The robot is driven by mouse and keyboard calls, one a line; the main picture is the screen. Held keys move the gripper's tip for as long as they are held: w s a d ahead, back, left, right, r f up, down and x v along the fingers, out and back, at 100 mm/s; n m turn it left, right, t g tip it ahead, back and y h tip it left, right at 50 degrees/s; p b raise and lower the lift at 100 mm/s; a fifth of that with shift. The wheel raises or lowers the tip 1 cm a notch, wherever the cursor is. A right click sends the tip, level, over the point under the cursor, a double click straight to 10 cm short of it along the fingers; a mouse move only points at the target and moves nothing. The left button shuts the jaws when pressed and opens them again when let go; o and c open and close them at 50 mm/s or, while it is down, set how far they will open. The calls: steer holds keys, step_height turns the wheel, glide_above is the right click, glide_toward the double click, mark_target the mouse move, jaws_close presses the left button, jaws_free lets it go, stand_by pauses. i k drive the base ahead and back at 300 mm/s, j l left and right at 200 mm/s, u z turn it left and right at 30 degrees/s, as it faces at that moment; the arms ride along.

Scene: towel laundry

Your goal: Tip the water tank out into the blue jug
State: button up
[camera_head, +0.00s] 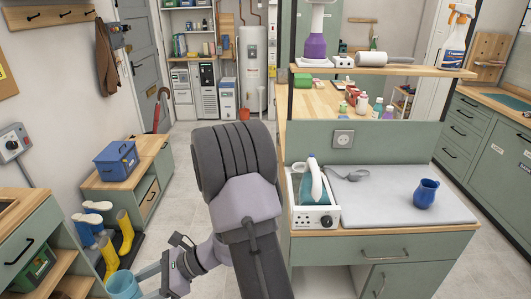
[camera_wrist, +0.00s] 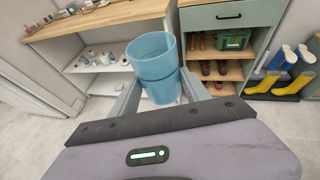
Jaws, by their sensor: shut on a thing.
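My gripper (camera_wrist: 160,92) is shut on a light-blue, cup-shaped container (camera_wrist: 153,62), with one finger on each side of it. The container looks about upright, with its wide rim up. What is inside it cannot be made out, and I cannot tell if it is the water tank. It also shows at the bottom left of the head view (camera_head: 124,285), partly cut off. The dark blue jug (camera_head: 426,193) stands upright on the grey mat (camera_head: 390,212) on the right counter, well away from my gripper. A white iron station (camera_head: 316,218) with a teal-and-white iron stands left of the jug.
A blue bin (camera_head: 116,161) sits on the low wooden-topped cabinet (camera_head: 148,158) at left. Yellow boots (camera_head: 125,232) stand beside it. A shelf (camera_head: 400,70) spans above the counter's back. The floor ahead (camera_head: 190,150) is clear.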

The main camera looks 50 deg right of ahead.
mark_target(424, 197)
steer(key=k+z, duration=0.15)
steer(key=z, duration=0.3)
steer(key=k+l+z, duration=0.15)
steer(key=z, duration=0.3)
steer(key=k+l+z, duration=0.1)
steer(key=z, duration=0.35)
steer(key=i+l+z, duration=0.3)
steer(key=i, duration=0.15)
steer(key=i+l+z, duration=0.25)
steer(key=i, duration=0.25)
